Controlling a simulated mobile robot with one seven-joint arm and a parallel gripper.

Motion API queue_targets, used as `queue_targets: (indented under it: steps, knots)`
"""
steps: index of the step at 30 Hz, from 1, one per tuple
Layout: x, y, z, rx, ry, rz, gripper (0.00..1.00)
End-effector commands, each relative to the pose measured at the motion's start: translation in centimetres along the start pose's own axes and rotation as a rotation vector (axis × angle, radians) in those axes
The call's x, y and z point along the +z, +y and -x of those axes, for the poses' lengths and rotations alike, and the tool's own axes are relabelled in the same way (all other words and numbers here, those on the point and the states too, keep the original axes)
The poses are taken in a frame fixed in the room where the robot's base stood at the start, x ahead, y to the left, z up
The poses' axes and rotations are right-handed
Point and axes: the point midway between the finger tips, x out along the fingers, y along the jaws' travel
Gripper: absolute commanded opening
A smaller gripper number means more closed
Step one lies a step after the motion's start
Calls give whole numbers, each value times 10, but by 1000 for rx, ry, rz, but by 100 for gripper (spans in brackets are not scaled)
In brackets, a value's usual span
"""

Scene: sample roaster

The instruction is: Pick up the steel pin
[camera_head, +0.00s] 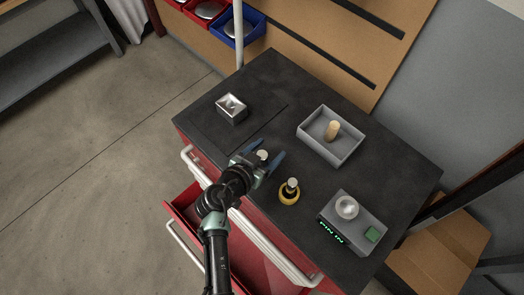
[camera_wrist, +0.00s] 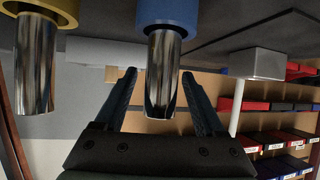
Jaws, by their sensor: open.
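A shiny steel pin (camera_wrist: 162,75) stands in a blue ring or collar (camera_wrist: 168,14) in the wrist view, which is upside down. Its pale top (camera_head: 262,155) shows in the head view between my fingers. My gripper (camera_head: 259,161) is open, its blue fingers on either side of this pin, with gaps visible on both sides. No contact shows. A second steel pin (camera_wrist: 35,65) stands in a yellow ring (camera_wrist: 38,14); in the head view this yellow ring (camera_head: 289,197) is right of my gripper. The blue collar is not clear in the head view.
On the dark cabinet top (camera_head: 272,75) are a small metal tin (camera_head: 231,111), a grey tray (camera_head: 313,149) holding a tan cylinder (camera_head: 332,130), and a scale (camera_head: 366,225) with a round silver piece. A red drawer (camera_head: 180,204) stands open below. Bare countertop lies behind the pins.

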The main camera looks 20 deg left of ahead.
Motion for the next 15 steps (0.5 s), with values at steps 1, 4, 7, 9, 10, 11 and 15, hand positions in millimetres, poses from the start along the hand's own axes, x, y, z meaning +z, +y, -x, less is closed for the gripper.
queue_targets:
  steps: [1, 4, 7, 9, 10, 11, 15]
  knots:
    - [0, 0, 0, 0, 0, 0, 70]
    - [0, 0, 0, 0, 0, 0, 52]
    - [0, 0, 0, 0, 0, 0, 34]
    - [0, 0, 0, 0, 0, 0, 21]
    - [0, 0, 0, 0, 0, 0, 16]
    - [0, 0, 0, 0, 0, 0, 11]
    - [0, 0, 0, 0, 0, 0, 0]
